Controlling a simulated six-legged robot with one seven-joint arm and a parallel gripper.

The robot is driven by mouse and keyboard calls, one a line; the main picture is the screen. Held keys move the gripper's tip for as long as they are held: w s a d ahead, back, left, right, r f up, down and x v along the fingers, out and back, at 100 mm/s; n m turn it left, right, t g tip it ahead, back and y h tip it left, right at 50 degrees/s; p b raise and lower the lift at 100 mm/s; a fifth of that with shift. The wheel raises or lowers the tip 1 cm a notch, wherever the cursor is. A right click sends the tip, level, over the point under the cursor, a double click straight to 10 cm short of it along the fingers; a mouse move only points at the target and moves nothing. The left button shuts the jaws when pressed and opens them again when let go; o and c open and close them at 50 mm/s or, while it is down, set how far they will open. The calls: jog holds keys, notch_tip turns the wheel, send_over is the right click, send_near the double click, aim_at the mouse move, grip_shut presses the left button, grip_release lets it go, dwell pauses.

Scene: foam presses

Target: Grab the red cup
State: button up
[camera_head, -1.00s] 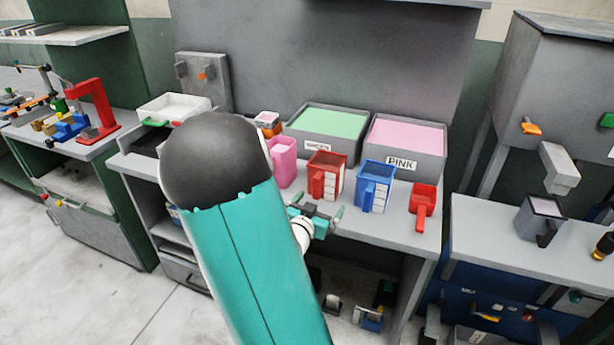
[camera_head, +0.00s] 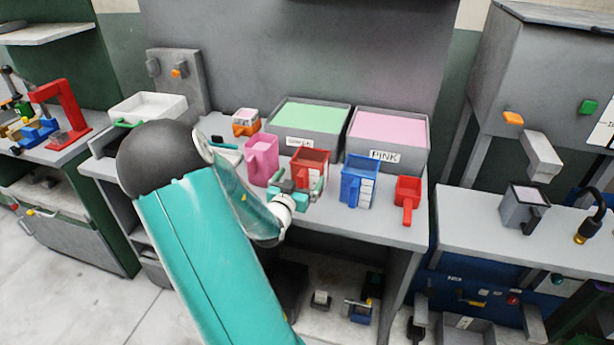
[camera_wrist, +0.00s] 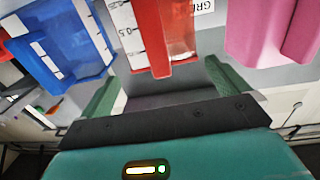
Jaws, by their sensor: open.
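The red cup (camera_head: 312,160) is a square measuring cup with a handle and a white scale strip. It stands on the grey bench between the pink cup (camera_head: 262,160) and the blue cup (camera_head: 357,180). My gripper (camera_head: 297,186) is open in front of the red cup and hides its lower part. In the wrist view the red cup (camera_wrist: 178,30) shows upside down, its red handle pointing toward the space between the green fingers (camera_wrist: 165,90). The fingers stand to either side of the handle. I cannot tell whether they touch the cup.
Grey bins of green (camera_head: 312,118) and pink (camera_head: 390,130) material stand behind the cups. A small red scoop (camera_head: 408,195) is right of the blue cup. A white tray (camera_head: 148,108) sits at the left. The bench front edge is clear.

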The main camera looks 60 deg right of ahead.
aim_at(305, 168)
jog(key=d, duration=0.4)
jog(key=w+d, duration=0.1)
jog(key=d, duration=0.1)
jog(key=shift+d, duration=0.2)
jog(key=c, duration=1)
jog(key=shift+r, duration=0.1)
